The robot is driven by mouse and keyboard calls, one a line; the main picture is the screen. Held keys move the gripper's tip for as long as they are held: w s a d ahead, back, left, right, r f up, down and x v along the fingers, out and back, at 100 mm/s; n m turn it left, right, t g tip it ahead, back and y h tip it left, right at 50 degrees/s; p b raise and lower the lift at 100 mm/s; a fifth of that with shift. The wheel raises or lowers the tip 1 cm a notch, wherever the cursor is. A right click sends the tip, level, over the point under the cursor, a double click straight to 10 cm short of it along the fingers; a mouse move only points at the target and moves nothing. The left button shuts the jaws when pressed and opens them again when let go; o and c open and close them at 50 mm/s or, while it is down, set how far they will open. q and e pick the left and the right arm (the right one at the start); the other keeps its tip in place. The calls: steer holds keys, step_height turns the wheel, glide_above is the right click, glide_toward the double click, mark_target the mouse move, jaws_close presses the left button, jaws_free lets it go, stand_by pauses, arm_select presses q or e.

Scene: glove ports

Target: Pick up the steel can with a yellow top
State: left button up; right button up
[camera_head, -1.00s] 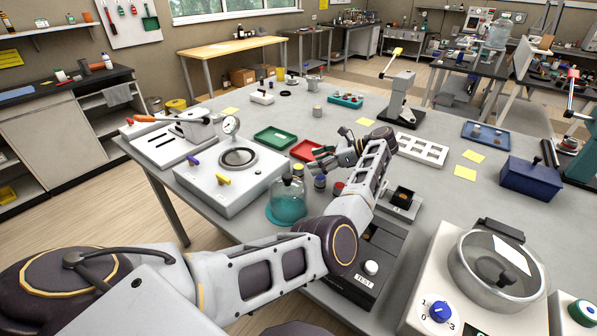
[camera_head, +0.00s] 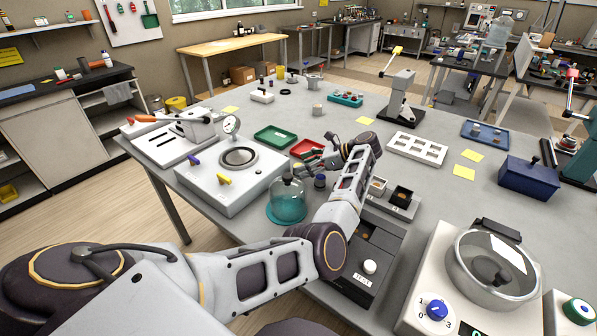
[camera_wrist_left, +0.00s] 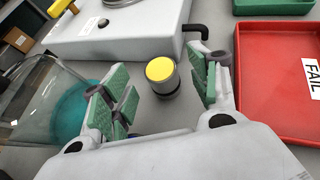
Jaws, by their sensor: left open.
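The steel can with a yellow top (camera_wrist_left: 161,71) stands upright on the table in the left wrist view, just ahead of and between the fingertips, with clear gaps on both sides. My left gripper (camera_wrist_left: 159,92) is open and empty, its green finger pads spread either side of the can's line. In the head view my left gripper (camera_head: 311,160) is low over the table by the red tray, and I cannot make out the can clearly behind its fingers.
A red tray marked FAIL (camera_wrist_left: 275,80) lies right of the can. A white instrument (camera_wrist_left: 120,35) stands beyond.

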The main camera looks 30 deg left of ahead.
arm_select(q)
steer(key=x, duration=0.2)
steer(key=shift+s+a+f+p, duration=0.1)
steer(key=shift+s+a+p, duration=0.05)
steer(key=shift+a+p, duration=0.2)
steer(key=shift+a+f, duration=0.15)
steer(key=shift+a, duration=0.05)
arm_select(e)
steer(key=shift+s+a+r, duration=0.1)
steer(key=shift+a+r, duration=0.1)
steer(key=shift+a, duration=0.35)
steer(key=shift+s+a+r, duration=0.1)
steer(key=shift+a+r, duration=0.05)
steer(key=shift+a, duration=0.4)
steer(key=shift+d, duration=0.1)
arm_select(q)
steer(key=c, duration=1)
steer(key=shift+c, duration=1)
arm_select(e)
steer(key=shift+d, duration=0.7)
